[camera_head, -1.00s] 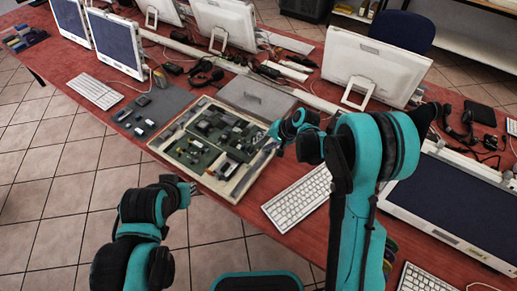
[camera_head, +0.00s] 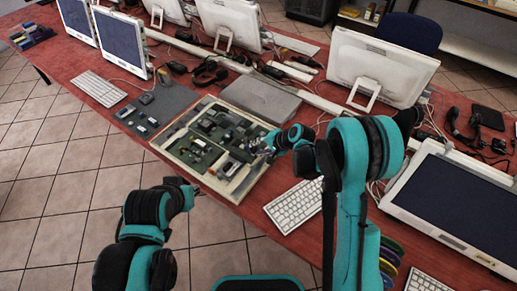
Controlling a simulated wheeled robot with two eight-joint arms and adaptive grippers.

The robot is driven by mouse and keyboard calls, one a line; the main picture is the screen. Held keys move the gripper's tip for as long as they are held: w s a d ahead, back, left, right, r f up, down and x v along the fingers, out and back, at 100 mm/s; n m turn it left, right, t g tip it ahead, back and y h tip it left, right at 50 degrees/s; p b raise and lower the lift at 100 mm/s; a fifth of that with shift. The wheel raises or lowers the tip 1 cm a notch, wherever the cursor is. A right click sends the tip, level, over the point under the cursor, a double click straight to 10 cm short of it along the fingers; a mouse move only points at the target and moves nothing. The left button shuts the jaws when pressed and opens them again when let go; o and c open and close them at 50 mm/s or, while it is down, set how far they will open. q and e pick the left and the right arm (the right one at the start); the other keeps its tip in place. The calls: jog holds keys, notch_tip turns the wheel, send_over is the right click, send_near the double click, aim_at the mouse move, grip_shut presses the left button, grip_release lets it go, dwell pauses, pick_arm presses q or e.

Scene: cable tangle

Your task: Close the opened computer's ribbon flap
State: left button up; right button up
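The opened computer (camera_head: 172,158), a flat cream case with dark green boards inside, lies on the table's front edge in the middle. Its ribbon flap is too small to make out. My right gripper (camera_head: 262,149) is over the computer's right side, close above or touching the boards there; I cannot tell which. Its fingers are too small to show whether they are open or shut. My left gripper (camera_head: 190,188) is in front of the table, just off the case's near edge. Its finger state is unclear.
A grey closed laptop-like slab (camera_head: 262,98) lies behind the computer, and a grey mat (camera_head: 178,100) with small parts lies to its left. A white keyboard (camera_head: 296,205) is close on the right. Several monitors (camera_head: 381,66) line the back and right.

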grip_shut()
jog(key=shift+a+r, duration=0.1)
jog(key=shift+w+a+r+g+h+p, duration=0.1)
jog(key=shift+a+g+h+p, duration=0.15)
jog(key=shift+h+p, duration=0.25)
jog(key=shift+w+a+g+h+p, duration=0.15)
jog(key=shift+g+h+p, duration=0.15)
jog(key=shift+g+h, duration=0.15)
jog(key=shift+w+a+g+h+p, duration=0.15)
jog(key=shift+g+h+p, duration=0.15)
jog(key=shift+h, duration=0.15)
jog(key=shift+w+a+g+h, duration=0.3)
jog(key=shift+g+h, duration=0.4)
jog(key=shift+h, duration=0.2)
jog(key=shift+w+a+f+g+h, duration=0.15)
jog(key=shift+g+h, duration=0.15)
jog(key=shift+h, duration=0.15)
jog(key=shift+a+f+g+h, duration=0.15)
jog(key=shift+g+h, duration=0.15)
jog(key=shift+h, duration=0.15)
jog(key=shift+r, duration=0.1)
